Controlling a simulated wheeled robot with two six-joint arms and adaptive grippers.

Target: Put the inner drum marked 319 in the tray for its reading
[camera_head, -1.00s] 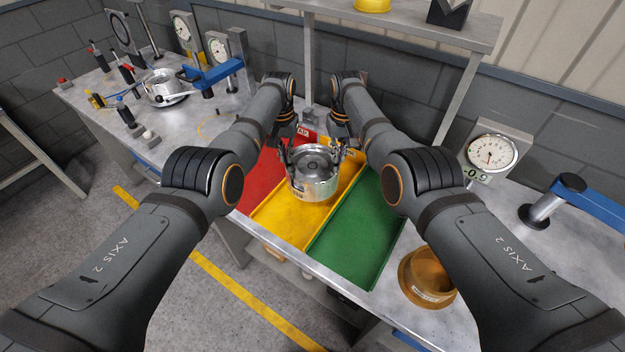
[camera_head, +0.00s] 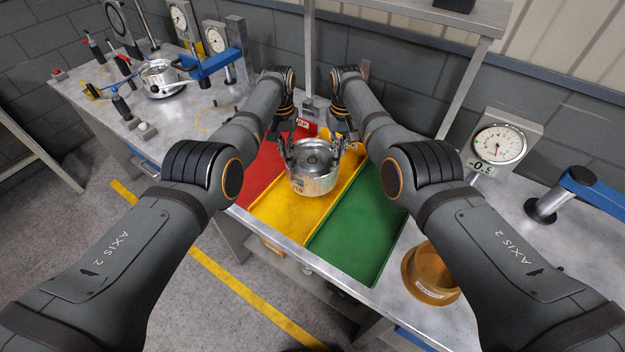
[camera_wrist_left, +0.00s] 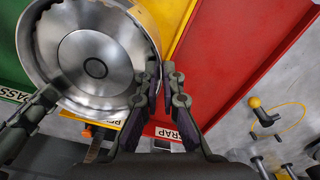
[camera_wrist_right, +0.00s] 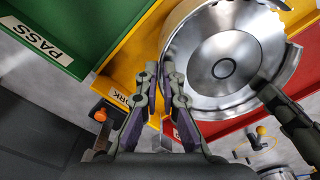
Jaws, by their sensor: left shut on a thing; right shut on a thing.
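The inner drum (camera_head: 314,170) is a shiny metal cup, open side up and roughly level, over the yellow tray (camera_head: 283,215). A small tag on its front seems to end in 19; its first digit is hard to read. My left gripper (camera_head: 288,148) is shut on the drum's left rim and my right gripper (camera_head: 339,145) on its right rim. The drum fills much of the left wrist view (camera_wrist_left: 92,65) and the right wrist view (camera_wrist_right: 220,60). Whether its base touches the tray floor I cannot tell. The red SCRAP tray (camera_head: 262,172) lies left, the green PASS tray (camera_head: 362,225) right.
A dial gauge (camera_head: 499,144) with a card reading about -0.5 stands at right, near a blue-armed fixture (camera_head: 590,190). A bronze-coloured drum (camera_head: 431,274) sits at the bench's front right. Another metal drum (camera_head: 160,78) and gauges stand at back left. A shelf post rises behind the trays.

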